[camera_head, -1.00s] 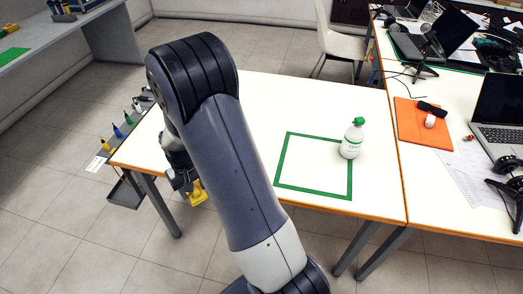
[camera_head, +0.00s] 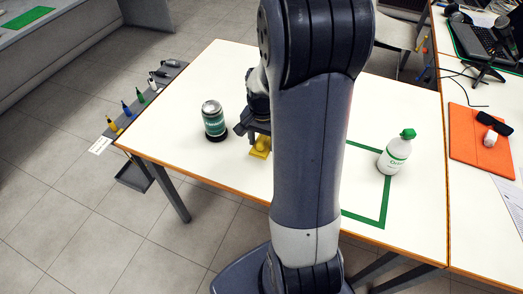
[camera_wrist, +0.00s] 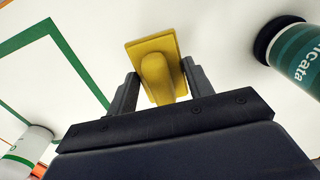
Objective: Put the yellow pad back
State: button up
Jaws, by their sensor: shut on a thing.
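The yellow pad (camera_head: 260,149) has a flat plate with a raised grip. It also shows in the wrist view (camera_wrist: 150,47). My gripper (camera_wrist: 160,84) is shut on the pad's grip, with one finger on each side. In the head view the pad is over the white table, between a green-labelled can and the green outlined square. I cannot tell whether its plate touches the table or hangs just above it. My arm hides part of the table behind and to the right of the pad.
The can (camera_head: 214,118) stands on a dark round base left of the pad. A white bottle with a green cap (camera_head: 396,152) stands at the green square (camera_head: 383,205). A rack (camera_head: 150,95) with several coloured items runs along the table's left side. The table's front-left surface is clear.

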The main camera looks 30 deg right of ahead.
aim_at(262, 151)
jog(key=shift+f, duration=2.3)
jog(key=shift+f+b, duration=0.2)
jog(key=shift+b, duration=0.15)
jog(key=o, duration=1.1)
jog(key=shift+r, duration=0.15)
notch_tip(262, 151, up, 12)
jog(key=shift+r+p, duration=0.1)
jog(key=shift+p, duration=0.75)
